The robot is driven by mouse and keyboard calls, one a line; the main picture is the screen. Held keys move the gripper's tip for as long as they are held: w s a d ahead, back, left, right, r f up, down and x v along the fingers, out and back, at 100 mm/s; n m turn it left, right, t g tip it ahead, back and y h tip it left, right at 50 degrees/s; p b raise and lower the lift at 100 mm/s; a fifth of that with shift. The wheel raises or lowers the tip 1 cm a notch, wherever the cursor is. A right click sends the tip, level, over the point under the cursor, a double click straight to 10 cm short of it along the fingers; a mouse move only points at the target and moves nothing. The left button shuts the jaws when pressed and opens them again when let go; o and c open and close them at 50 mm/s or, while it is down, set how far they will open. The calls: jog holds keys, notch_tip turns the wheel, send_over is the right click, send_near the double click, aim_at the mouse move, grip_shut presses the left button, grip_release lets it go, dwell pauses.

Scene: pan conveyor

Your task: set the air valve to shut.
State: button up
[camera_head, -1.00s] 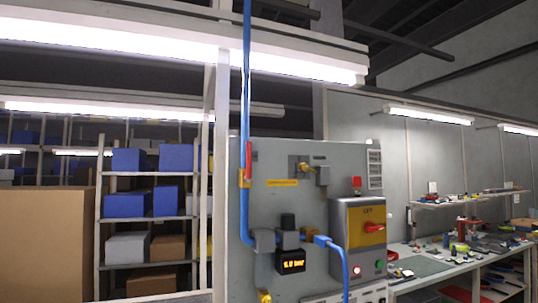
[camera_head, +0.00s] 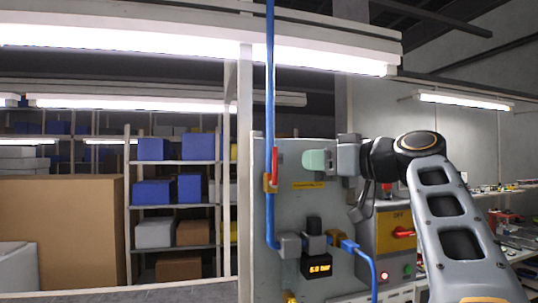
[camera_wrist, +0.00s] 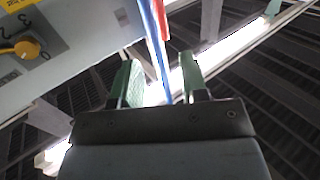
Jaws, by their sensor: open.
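The air valve has a red lever (camera_head: 274,163) standing upright along a vertical blue pipe (camera_head: 270,90). Its brass body (camera_head: 269,184) is at the panel's left edge. My gripper (camera_head: 308,160) is just right of the lever, apart from it, with its green finger pads toward it. In the wrist view my gripper (camera_wrist: 158,80) is open and empty. The red lever (camera_wrist: 160,18) and the blue pipe (camera_wrist: 155,40) show beyond the gap between the fingers. A pressure display (camera_head: 318,267) lower on the panel reads about 6.0 bar.
The grey panel (camera_head: 290,215) carries a control box with a red switch (camera_head: 403,233). A yellow knob (camera_wrist: 28,48) on a numbered dial shows in the wrist view. A blue hose (camera_head: 372,272) hangs low. Shelves with blue bins (camera_head: 153,192) stand behind on the left.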

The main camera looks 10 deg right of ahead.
aim_at(277, 157)
jog(key=p+x, duration=0.1)
jog(key=x, duration=0.3)
jog(key=p+x, duration=0.2)
jog(key=x, duration=0.2)
jog(key=r+p+x, duration=0.1)
jog(key=x, duration=0.3)
jog(key=shift+s+a, duration=0.15)
jog(key=shift+p+x, duration=0.45)
jog(key=shift+x, duration=0.3)
jog(key=shift+f, duration=0.1)
jog(key=shift+c, duration=0.2)
grip_shut()
